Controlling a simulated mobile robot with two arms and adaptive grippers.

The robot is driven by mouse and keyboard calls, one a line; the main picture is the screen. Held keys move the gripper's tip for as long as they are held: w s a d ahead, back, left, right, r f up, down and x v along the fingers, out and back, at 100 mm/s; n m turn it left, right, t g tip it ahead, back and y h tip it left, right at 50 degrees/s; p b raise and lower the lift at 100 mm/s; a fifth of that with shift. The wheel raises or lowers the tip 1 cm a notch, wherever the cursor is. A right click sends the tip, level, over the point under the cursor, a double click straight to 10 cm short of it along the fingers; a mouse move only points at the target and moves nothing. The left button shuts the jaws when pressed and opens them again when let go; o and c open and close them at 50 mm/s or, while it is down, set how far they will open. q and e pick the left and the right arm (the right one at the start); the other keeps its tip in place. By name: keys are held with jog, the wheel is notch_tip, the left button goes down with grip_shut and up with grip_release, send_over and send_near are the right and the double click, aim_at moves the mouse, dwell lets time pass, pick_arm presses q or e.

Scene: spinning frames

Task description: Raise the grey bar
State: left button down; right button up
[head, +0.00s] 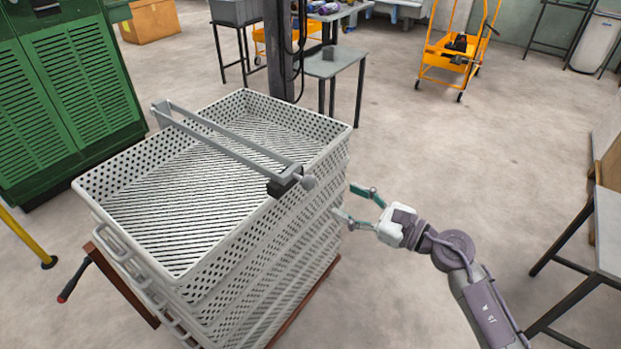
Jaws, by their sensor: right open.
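The grey bar (225,143) lies across the top of a stack of white perforated crates (330,148). It is a long narrow frame with a crosspiece at its far left end. My right gripper (350,204) is open and empty beside the right wall of the crates, to the right of and below the knob. It looks apart from the bar; whether a fingertip touches the crate wall is hard to tell. My left gripper does not show.
A green louvred cabinet (75,85) stands at the left. A dark post (278,50) and a small grey table (335,62) are behind the crates. An orange trolley (455,50) stands at the back right. A table edge (606,230) is at the right. Floor between is clear.

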aim_at(314, 184)
jog(key=p+x, duration=0.1)
jog(key=x, duration=1)
jog(key=shift+w, duration=0.1)
grip_shut()
